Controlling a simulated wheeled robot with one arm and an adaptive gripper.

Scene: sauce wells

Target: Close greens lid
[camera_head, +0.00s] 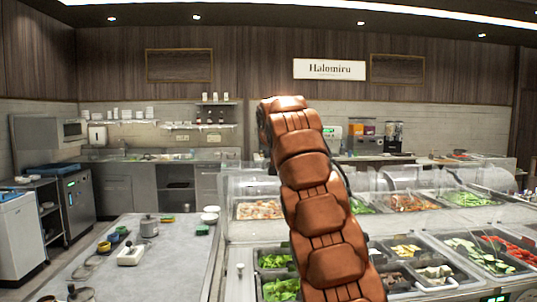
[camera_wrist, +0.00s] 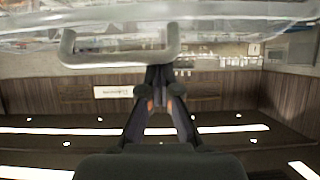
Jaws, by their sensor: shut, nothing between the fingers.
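My gripper (camera_wrist: 160,76) shows in the wrist view with its fingers together and empty. Its tips are at the lower edge of a grey looped handle (camera_wrist: 115,60) on a clear lid (camera_wrist: 225,12); whether they touch, I cannot tell. The wrist picture is upside down. In the head view my arm rises through the middle and hides the gripper. Greens (camera_head: 275,261) lie in a front-row well left of my arm, with more greens (camera_head: 281,290) nearer. Other greens (camera_head: 468,199) are in the back row. I cannot tell which well the lid belongs to.
Clear covers (camera_head: 400,178) stand along the sauce counter. Several wells hold other foods, such as red strips (camera_head: 515,250). A grey table (camera_head: 180,250) at the left carries a pot (camera_head: 149,227) and small dishes. Floor shows at the far left.

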